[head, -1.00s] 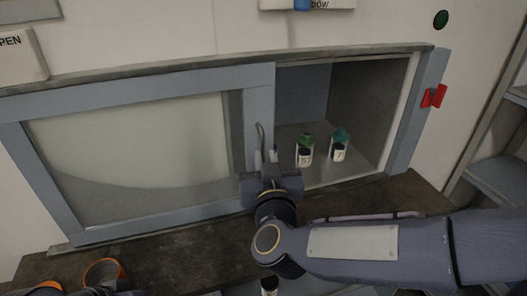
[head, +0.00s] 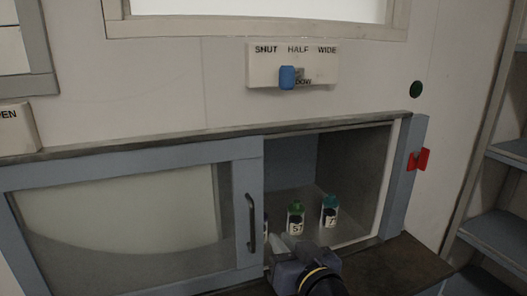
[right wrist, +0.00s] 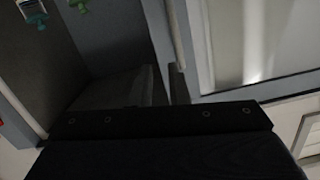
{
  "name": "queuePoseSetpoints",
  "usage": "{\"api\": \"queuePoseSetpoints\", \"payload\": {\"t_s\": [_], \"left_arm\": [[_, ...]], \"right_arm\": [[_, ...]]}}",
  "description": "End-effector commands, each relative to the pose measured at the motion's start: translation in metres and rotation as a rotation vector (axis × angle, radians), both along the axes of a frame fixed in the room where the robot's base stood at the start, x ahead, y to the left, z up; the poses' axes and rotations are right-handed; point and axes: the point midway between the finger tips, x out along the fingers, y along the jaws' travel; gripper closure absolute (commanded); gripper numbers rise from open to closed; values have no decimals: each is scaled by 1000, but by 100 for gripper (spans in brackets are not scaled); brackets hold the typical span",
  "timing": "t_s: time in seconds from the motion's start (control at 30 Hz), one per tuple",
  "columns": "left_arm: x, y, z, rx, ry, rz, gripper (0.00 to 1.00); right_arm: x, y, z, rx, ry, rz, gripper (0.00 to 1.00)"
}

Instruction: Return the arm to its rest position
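My right gripper (head: 288,246) is low in the head view, in front of the opening of a wall cabinet. It is apart from the dark bar handle (head: 251,222) on the sliding door (head: 248,185), which stands to its left. The door covers the left part of the cabinet; the right part is open. Inside stand a green-capped bottle (head: 296,215) and a teal-capped bottle (head: 329,211). My left gripper is out of view.
A sliver of another item (head: 265,224) shows beside the door edge. A panel (head: 320,66) marked SHUT, HALF, WIDE has a blue knob (head: 287,77). A red part (head: 418,160) and green button (head: 416,89) are at right. Shelves (head: 497,232) stand far right. A dark ledge (head: 395,266) lies below.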

Motion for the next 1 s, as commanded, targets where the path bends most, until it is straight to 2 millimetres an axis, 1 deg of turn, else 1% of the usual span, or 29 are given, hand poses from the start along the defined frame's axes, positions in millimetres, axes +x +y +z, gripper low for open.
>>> {"api": "queuePoseSetpoints", "payload": {"t_s": [0.03,0.07,0.1,0.17,0.2,0.27,0.3,0.37,0.4,0.5,0.53,0.6,0.7,1.0], "left_arm": [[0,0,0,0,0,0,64],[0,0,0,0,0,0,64],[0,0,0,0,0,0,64],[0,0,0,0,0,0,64],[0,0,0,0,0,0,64],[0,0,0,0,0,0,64],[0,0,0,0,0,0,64],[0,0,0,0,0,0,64],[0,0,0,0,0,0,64],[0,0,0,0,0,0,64],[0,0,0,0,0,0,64],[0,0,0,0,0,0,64],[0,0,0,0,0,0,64],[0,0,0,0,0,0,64]], "right_arm": [[-9,-22,-3,15,49,20,85],[-16,-31,-9,19,90,41,85],[-26,-44,-17,25,148,59,85],[-45,-63,-33,26,249,77,85],[-59,-77,-46,26,321,79,85],[-84,-98,-65,27,439,68,85],[-101,-110,-78,27,516,54,85],[-126,-128,-97,30,628,22,85],[-143,-138,-108,34,700,-1,85],[-177,-156,-130,44,841,-59,85],[-185,-160,-134,46,872,-75,85],[-198,-166,-142,51,927,-100,85],[-208,-169,-147,53,966,-117,85],[-208,-169,-147,53,970,-115,85]]}}
